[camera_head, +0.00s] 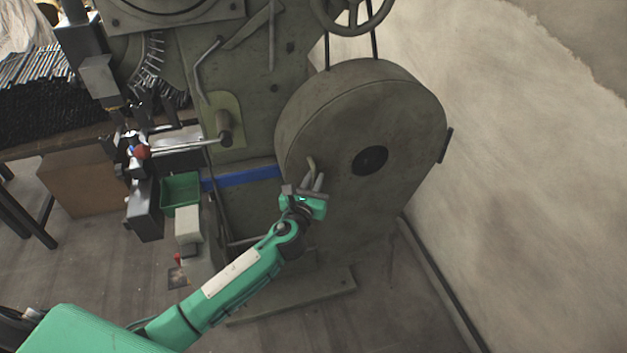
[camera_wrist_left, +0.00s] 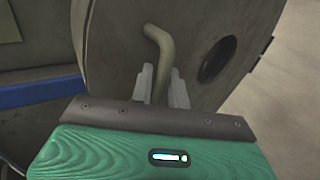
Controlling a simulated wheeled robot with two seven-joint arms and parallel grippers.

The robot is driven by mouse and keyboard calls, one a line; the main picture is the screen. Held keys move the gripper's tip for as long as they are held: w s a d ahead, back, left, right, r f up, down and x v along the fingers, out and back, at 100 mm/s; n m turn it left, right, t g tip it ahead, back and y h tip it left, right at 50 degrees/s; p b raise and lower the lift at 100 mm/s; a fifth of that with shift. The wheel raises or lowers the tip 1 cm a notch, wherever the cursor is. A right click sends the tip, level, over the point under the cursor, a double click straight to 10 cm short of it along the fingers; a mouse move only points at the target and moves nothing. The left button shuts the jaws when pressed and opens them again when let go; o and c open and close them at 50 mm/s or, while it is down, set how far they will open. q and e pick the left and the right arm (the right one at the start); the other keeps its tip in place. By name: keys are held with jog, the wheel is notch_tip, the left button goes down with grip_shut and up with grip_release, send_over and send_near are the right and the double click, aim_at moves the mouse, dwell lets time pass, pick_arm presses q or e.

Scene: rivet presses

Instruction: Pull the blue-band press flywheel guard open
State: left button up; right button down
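The flywheel guard (camera_head: 335,125) is a large grey-green rounded cover on the right side of the press. The blue band (camera_head: 243,177) runs across the press body left of it and shows in the left wrist view (camera_wrist_left: 38,92). A bent handle (camera_head: 311,166) stands out from the guard's lower left face. In the left wrist view this handle (camera_wrist_left: 159,48) rises between the two fingers. My left gripper (camera_head: 314,182) is at the handle, its fingers (camera_wrist_left: 160,84) close along both sides of it, shut on it. The guard sits against the press. My right gripper is out of view.
A pale wall (camera_head: 530,150) stands close to the right of the guard. A green bin (camera_head: 180,190) and a protruding lever (camera_head: 224,128) are left of it. A bench with dark rods (camera_head: 45,105) stands at the far left. Floor in front is partly clear.

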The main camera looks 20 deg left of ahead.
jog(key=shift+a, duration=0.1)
pick_arm(q)
grip_shut()
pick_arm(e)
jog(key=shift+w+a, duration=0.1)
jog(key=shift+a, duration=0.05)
